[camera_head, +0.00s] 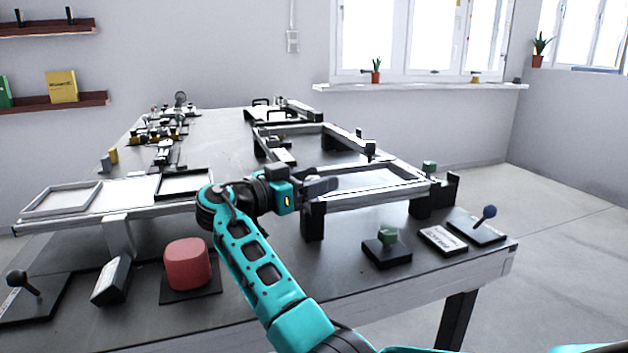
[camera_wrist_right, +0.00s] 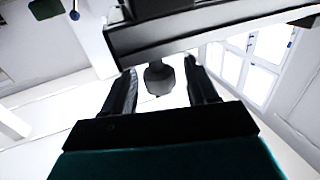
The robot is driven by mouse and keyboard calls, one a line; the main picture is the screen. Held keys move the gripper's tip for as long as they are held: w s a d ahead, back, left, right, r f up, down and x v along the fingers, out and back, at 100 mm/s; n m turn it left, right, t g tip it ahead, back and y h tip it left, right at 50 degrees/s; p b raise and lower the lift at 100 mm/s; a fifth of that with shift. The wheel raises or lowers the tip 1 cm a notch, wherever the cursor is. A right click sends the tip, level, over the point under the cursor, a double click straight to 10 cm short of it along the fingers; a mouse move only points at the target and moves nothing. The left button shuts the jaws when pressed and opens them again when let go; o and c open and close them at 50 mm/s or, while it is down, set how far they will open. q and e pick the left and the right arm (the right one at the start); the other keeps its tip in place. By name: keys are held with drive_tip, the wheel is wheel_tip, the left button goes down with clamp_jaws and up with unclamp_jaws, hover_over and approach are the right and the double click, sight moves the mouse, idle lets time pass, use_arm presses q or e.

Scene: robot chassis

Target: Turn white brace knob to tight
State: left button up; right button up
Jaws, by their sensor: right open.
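My right gripper (camera_head: 318,186) is at the near left corner of a silver-white frame (camera_head: 385,192) raised on black blocks on the table. In the right wrist view its two dark fingers (camera_wrist_right: 160,92) are apart, with a dark grey knob (camera_wrist_right: 159,78) between them and gaps visible on both sides. The knob sits next to a pale bar with a dark side (camera_wrist_right: 190,32). In the head view I cannot make out this knob behind the gripper, and no white knob is clear. My left gripper is not in view.
A red block button (camera_head: 187,263) and a lever (camera_head: 24,283) are at the table's front left. More frames stand farther back.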

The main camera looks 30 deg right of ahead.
drive_tip(key=a, duration=0.7)
drive_tip(key=shift+s+a+p, duration=0.2)
drive_tip(key=shift+a+p, duration=0.05)
drive_tip(key=shift+p, duration=0.1)
